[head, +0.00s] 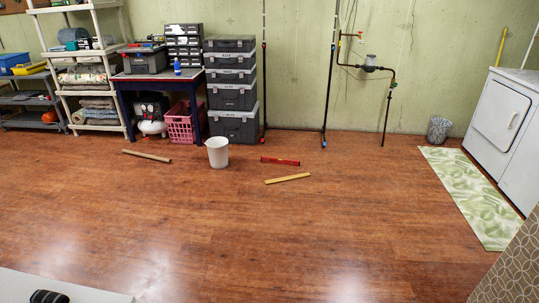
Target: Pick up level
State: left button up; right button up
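A red bar (280,161), which looks like the level, lies flat on the wooden floor near the middle of the head view. A yellow bar (287,179) lies just in front of it, slightly tilted and apart from it. Its surface is too small to make out, so I cannot rule out that it is a level too. Neither of my grippers shows in the head view.
A white bucket (217,152) stands left of the red bar, and a brown stick (146,156) lies further left. Stacked toolboxes (233,127) and shelves line the back wall. A green rug (467,195) lies at right before a white appliance (501,128). The front floor is clear.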

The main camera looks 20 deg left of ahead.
aim_at(285, 162)
jog(key=i+j+u, duration=0.1)
jog(key=i+j, duration=0.3)
jog(key=i, duration=0.2)
jog(key=i+j+u, duration=0.15)
jog(key=i+j, duration=0.2)
jog(key=i, duration=0.25)
jog(key=i+j+u, duration=0.1)
jog(key=i+j, duration=0.15)
jog(key=i, duration=0.35)
jog(key=i+j+u, duration=0.15)
jog(key=i, duration=0.5)
jog(key=i+j+u, duration=0.1)
jog(key=i, duration=0.55)
jog(key=j, duration=0.1)
